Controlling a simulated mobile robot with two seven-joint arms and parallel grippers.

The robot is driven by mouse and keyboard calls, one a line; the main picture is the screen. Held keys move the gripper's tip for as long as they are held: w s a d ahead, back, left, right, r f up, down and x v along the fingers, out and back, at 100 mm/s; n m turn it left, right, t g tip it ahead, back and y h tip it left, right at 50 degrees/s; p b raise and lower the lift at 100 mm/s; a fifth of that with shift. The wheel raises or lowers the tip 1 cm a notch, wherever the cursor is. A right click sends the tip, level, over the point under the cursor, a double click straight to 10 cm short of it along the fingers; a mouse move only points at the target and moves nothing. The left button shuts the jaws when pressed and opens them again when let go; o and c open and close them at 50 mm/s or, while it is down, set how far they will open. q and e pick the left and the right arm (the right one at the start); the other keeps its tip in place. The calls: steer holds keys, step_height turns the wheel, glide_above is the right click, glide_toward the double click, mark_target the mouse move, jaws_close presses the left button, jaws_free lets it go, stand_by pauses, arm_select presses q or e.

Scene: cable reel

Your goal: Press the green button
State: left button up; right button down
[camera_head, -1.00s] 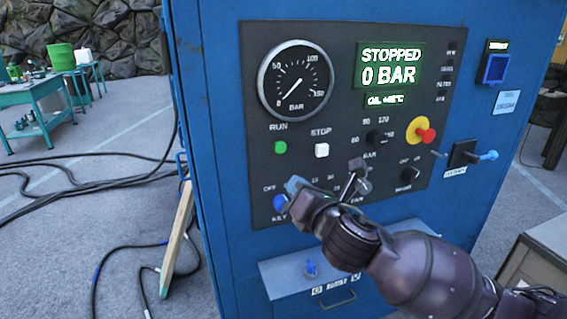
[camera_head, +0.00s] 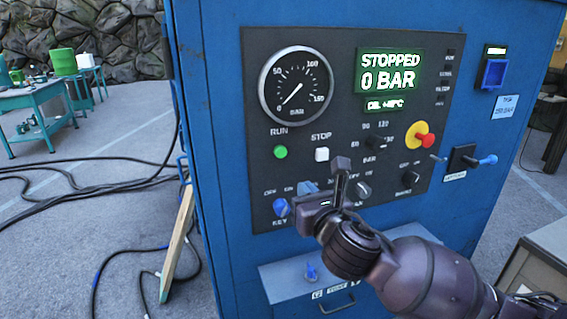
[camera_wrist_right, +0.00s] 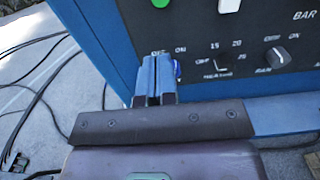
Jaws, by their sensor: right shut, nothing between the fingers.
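The round green button (camera_head: 280,152) sits under the RUN label on the black control panel of a blue cabinet, left of the square white STOP button (camera_head: 321,154). My right gripper (camera_head: 325,176) is in front of the panel, below and to the right of the green button, apart from it. Its fingers are shut and empty. In the right wrist view the two blue-grey fingers (camera_wrist_right: 155,79) are together, and the green button (camera_wrist_right: 160,3) is cut off by the top edge above them. My left gripper is out of view.
A blue key switch (camera_head: 281,207) is left of my gripper. A red knob on a yellow disc (camera_head: 424,135) and a blue-tipped lever (camera_head: 487,160) stick out at the right. The display (camera_head: 389,68) reads STOPPED, 0 BAR.

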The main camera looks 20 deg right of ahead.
mark_target(280, 158)
steer(key=w, duration=0.9)
steer(key=w+b, duration=0.1)
steer(key=w, duration=0.3)
steer(key=shift+w+a, duration=0.25)
steer(key=shift+w, duration=0.15)
